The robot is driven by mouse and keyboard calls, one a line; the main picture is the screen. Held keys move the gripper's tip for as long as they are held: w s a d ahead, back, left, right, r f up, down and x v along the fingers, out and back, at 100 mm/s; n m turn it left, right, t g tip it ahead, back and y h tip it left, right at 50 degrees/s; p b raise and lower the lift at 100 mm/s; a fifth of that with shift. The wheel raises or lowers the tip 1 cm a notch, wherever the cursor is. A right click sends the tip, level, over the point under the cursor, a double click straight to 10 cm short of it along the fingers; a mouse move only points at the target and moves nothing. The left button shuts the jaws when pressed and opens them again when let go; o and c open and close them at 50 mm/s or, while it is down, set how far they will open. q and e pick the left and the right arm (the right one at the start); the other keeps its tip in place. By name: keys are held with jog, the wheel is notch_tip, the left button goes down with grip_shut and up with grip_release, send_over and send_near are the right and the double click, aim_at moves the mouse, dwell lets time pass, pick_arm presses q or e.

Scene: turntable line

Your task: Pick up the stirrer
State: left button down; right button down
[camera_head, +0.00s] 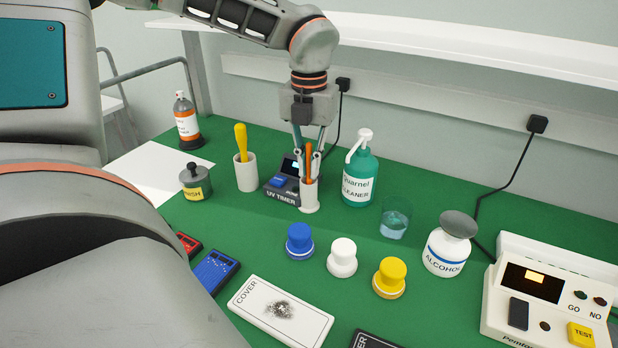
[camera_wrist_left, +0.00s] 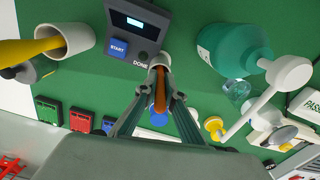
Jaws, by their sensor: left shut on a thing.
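The stirrer looks to be the thin orange stick (camera_head: 308,160) standing in a slim white holder (camera_head: 309,197) near the back middle of the green table. It also shows in the left wrist view as an orange-brown stick (camera_wrist_left: 160,92). My left gripper (camera_head: 309,152) points down from above and is shut on the stick, with a finger on each side, just above the holder's rim. The stick's lower end is hidden inside the holder. My right gripper is in neither view.
A UV timer (camera_head: 282,187) stands close left of the holder, and a green cleaner bottle (camera_head: 360,175) close right. A white cup (camera_head: 246,174) holds a yellow-handled tool. Blue (camera_head: 299,238), white (camera_head: 342,255) and yellow (camera_head: 390,275) knobbed pieces stand in front.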

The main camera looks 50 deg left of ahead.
pick_arm(q)
jog(key=shift+r, duration=0.15)
notch_tip(320, 180, up, 20)
jog(key=p, duration=0.1)
jog(key=shift+p, duration=0.3)
dwell(0.3)
